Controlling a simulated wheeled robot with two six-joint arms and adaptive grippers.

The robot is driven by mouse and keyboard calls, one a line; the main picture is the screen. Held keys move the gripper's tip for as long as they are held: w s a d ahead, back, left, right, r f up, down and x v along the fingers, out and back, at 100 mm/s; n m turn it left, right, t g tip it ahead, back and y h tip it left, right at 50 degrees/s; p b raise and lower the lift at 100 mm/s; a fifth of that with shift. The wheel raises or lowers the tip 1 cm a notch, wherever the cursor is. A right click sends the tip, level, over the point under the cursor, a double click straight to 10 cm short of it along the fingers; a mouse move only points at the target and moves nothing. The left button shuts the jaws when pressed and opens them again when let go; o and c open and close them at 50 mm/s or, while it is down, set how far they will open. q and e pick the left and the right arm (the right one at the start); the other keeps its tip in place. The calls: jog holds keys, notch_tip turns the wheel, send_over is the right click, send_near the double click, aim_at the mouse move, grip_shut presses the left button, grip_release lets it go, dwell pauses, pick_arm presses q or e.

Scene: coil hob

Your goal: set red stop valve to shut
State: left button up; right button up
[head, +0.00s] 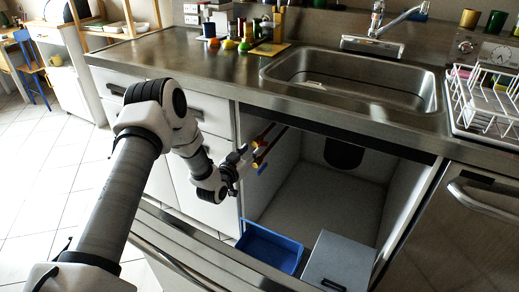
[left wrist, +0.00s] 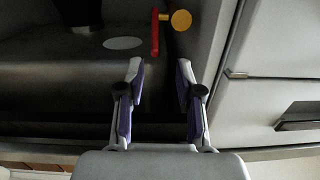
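The red stop valve handle (head: 264,135) is at the left wall inside the open cabinet under the sink, with small yellow parts beside it. In the left wrist view the red lever (left wrist: 155,32) is a straight bar beside a round yellow disc (left wrist: 181,20). My left gripper (head: 243,158) is at the left side of the cabinet opening, close to the valve. In the left wrist view my left gripper (left wrist: 160,68) is open and empty, with the lever just beyond its fingertips and apart from them. My right gripper is out of view.
A blue bin (head: 270,250) and a grey box (head: 340,260) stand low in the cabinet opening. The sink (head: 350,80) and steel counter (head: 180,55) are above. The middle of the cabinet is clear.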

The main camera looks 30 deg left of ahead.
aim_at(259, 143)
pick_arm(q)
jog(key=shift+w+d+f+t, duration=0.1)
jog(key=shift+w+d+t, duration=0.1)
jog(key=shift+d+t, duration=0.15)
jog(key=w, duration=0.4)
jog(key=w+b, duration=0.1)
jog(key=w, duration=0.2)
jog(key=shift+a, duration=0.3)
grip_shut()
